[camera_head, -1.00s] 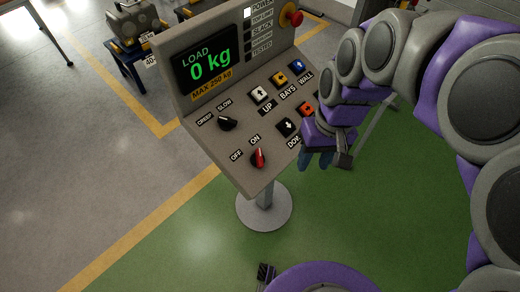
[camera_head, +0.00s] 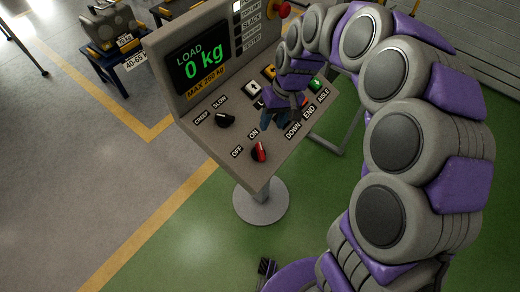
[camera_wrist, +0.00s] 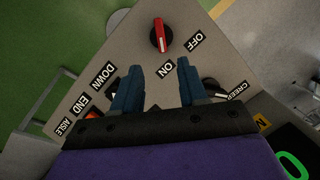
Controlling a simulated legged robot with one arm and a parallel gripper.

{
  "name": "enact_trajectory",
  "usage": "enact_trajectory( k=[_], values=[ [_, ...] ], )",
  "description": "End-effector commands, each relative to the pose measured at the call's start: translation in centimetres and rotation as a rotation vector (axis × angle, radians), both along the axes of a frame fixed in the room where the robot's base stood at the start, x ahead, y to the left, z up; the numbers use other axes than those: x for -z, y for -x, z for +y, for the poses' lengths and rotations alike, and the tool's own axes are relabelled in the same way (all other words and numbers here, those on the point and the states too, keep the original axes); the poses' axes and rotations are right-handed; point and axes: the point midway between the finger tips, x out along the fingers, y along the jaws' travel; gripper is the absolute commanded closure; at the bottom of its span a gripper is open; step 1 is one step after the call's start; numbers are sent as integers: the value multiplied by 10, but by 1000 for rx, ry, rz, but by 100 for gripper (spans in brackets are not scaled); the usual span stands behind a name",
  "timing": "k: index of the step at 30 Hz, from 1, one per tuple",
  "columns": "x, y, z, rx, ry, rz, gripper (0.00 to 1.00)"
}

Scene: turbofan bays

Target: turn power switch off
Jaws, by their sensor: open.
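The power switch (camera_head: 259,152) is a red rotary knob on a black base at the console's near corner, between OFF and ON labels. It also shows at the top of the wrist view (camera_wrist: 160,36). Its red handle lines up roughly with the ON label (camera_wrist: 167,70), with OFF (camera_wrist: 196,42) to one side. My gripper (camera_head: 271,118) is above the panel, beyond the switch in the head view. In the wrist view its two blue fingers (camera_wrist: 159,68) are apart with nothing between them, short of the knob and not touching it.
The console (camera_head: 207,148) has a black speed knob (camera_head: 225,120), several push buttons, a display (camera_head: 200,58) reading 0 kg and a red emergency button (camera_head: 283,10). It stands on a round-based post (camera_head: 262,200).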

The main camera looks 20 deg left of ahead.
Motion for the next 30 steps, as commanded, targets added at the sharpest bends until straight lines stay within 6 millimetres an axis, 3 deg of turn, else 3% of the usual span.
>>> enact_trajectory(
  k=[6,18,30],
  values=[
    [49,9,14,-3,11,9,57],
    [118,19,27,-3,9,8,57],
    [135,19,32,-1,6,1,57]
  ],
)
